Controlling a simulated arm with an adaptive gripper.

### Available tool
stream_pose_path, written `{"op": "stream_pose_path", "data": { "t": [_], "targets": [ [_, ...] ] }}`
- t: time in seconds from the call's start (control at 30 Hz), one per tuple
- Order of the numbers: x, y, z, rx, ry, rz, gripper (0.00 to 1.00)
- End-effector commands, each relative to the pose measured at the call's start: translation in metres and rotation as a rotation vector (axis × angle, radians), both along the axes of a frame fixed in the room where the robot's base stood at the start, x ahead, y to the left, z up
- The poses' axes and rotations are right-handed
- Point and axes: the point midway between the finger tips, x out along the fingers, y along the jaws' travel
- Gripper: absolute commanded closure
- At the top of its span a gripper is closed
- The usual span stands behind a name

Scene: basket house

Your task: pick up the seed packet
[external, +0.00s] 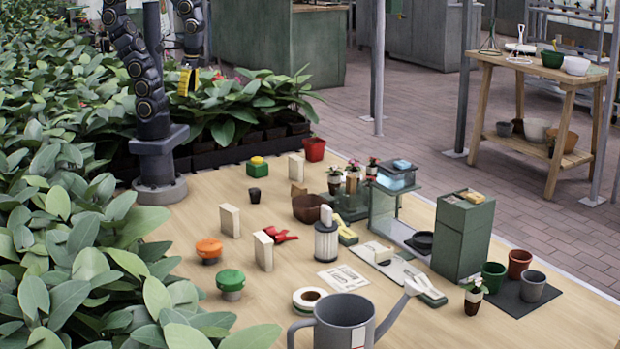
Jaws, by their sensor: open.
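A flat white packet with dark print (342,278), which looks like the seed packet, lies on the wooden table (262,335) in the middle foreground. The print is too small to read. My gripper (188,82) is small and partly hidden at the upper left, beside my arm's column and above the leafy plants. It is open, holds nothing that I can see, and is far from the packet.
A tape roll (308,299), a grey watering can (344,322), a ribbed white cylinder (326,242) and a white tray (383,262) surround the packet. A green box (461,238) stands to the right. Dense plants (70,230) border the left. Bare table lies left of the packet.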

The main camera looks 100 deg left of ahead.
Motion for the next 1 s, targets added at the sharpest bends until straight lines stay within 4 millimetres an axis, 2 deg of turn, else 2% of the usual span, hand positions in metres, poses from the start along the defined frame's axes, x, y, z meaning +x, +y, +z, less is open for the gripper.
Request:
{"op": "stream_pose_path", "data": {
  "t": [0.17, 0.3, 0.6, 0.7, 0.77, 0.87, 1.0],
  "targets": [
    [0.000, 0.000, 0.000, 0.000, 0.000, 0.000, 0.55],
    [0.000, 0.000, 0.000, 0.000, 0.000, 0.000, 0.03],
    [0.000, 0.000, 0.000, 0.000, 0.001, 0.002, 0.03],
    [0.007, -0.002, -0.003, 0.007, 0.002, 0.023, 0.03],
    [0.017, -0.005, -0.007, 0.015, -0.001, 0.057, 0.03],
    [0.044, -0.016, -0.019, 0.037, -0.014, 0.150, 0.03],
    [0.090, -0.042, -0.046, 0.066, -0.048, 0.322, 0.03]
  ]
}}
